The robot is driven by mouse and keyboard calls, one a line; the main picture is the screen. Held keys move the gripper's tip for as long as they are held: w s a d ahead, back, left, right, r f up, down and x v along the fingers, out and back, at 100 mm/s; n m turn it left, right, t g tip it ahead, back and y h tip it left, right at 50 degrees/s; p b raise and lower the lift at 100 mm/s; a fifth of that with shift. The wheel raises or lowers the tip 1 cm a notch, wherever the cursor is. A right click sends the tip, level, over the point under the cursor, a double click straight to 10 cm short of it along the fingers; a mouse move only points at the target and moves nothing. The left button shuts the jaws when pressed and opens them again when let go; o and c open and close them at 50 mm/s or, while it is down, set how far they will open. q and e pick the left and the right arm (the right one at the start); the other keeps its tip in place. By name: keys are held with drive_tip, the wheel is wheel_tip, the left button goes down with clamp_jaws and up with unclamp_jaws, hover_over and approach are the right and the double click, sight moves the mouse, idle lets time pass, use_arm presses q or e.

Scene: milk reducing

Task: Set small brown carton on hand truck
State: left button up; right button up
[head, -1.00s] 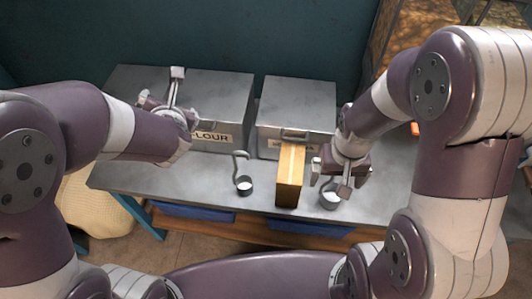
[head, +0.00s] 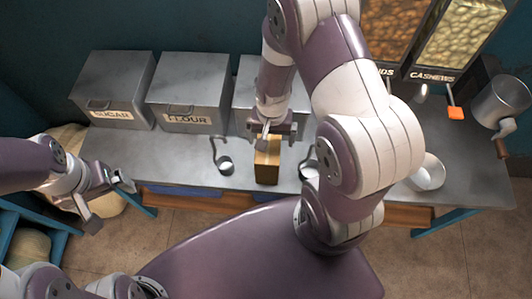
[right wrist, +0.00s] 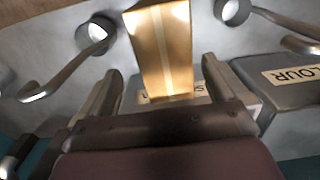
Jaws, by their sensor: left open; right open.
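The small brown carton (head: 267,167) stands on the metal table, in front of a grey bin. It also shows in the right wrist view (right wrist: 160,42), ahead of my fingers. My right gripper (head: 271,130) is open above the carton's back end in the head view. In the right wrist view, its fingers lie to either side of the carton's line, with gaps visible. My left gripper (head: 105,194) is open and empty, off the table's left front edge. I see no hand truck in these frames.
Bins marked sugar (head: 113,90) and flour (head: 188,93) line the back of the table. A small metal scoop (head: 225,166) stands left of the carton, and another cup (head: 309,170) right of it. Nut dispensers and a grinder (head: 500,103) are at right.

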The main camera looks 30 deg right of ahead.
sight(269, 146)
drive_tip(key=f, duration=0.5)
drive_tip(key=shift+w+a+f, duration=0.2)
drive_tip(key=shift+w+f, duration=0.05)
drive_tip(key=shift+f, duration=0.05)
drive_tip(key=c, duration=1.8)
drive_tip(key=shift+c, duration=0.2)
drive_tip(key=shift+r, duration=0.15)
